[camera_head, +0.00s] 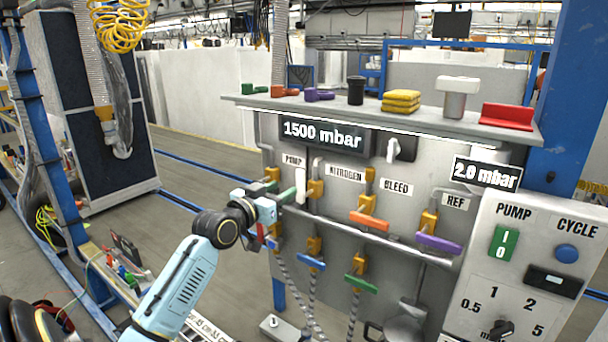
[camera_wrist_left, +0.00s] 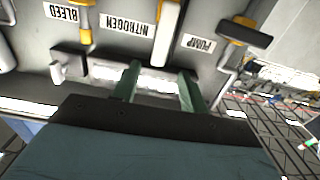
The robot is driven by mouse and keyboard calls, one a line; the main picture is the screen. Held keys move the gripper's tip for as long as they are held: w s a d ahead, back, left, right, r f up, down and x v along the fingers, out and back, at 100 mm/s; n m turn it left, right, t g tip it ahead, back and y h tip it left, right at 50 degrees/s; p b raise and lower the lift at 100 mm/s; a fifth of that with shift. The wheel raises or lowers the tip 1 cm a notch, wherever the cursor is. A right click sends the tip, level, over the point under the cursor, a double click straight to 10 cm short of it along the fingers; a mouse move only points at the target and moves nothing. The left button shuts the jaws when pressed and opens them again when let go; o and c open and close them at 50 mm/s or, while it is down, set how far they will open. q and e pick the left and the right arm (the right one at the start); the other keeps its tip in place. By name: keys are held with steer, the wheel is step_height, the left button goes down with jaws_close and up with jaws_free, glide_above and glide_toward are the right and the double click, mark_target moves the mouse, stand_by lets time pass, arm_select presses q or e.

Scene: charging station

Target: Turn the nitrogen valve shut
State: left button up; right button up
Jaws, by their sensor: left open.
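The nitrogen valve, a yellow body (camera_head: 315,188) with a white lever (camera_head: 300,185), sits on the grey panel beside the NITROGEN label (camera_head: 345,174). Its lever looks upright. In the left wrist view, which is upside down, the white lever (camera_wrist_left: 167,35) lies between the PUMP and NITROGEN labels. My left gripper (camera_head: 284,200) is open, just left of and near the lever. In the wrist view its two green fingers (camera_wrist_left: 157,78) lie either side of the lever's line, with the lever's end near the fingertips. Contact cannot be told. My right gripper is not in view.
The pump valve (camera_head: 272,175) is close by on the left. The bleed valve's orange lever (camera_head: 368,221) and the purple REF lever (camera_head: 440,243) are to the right. A horizontal pipe (camera_head: 345,231) and blue (camera_head: 311,262) and green (camera_head: 361,284) levers lie below. A shelf (camera_head: 400,118) overhangs the panel.

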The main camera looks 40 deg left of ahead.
mark_target(299, 179)
arm_select(q)
steer(key=w, duration=0.7)
steer(key=w+a+p, duration=0.1)
steer(key=w, duration=0.2)
steer(key=shift+w, duration=0.4)
steer(key=shift+c, duration=0.2)
jaws_close()
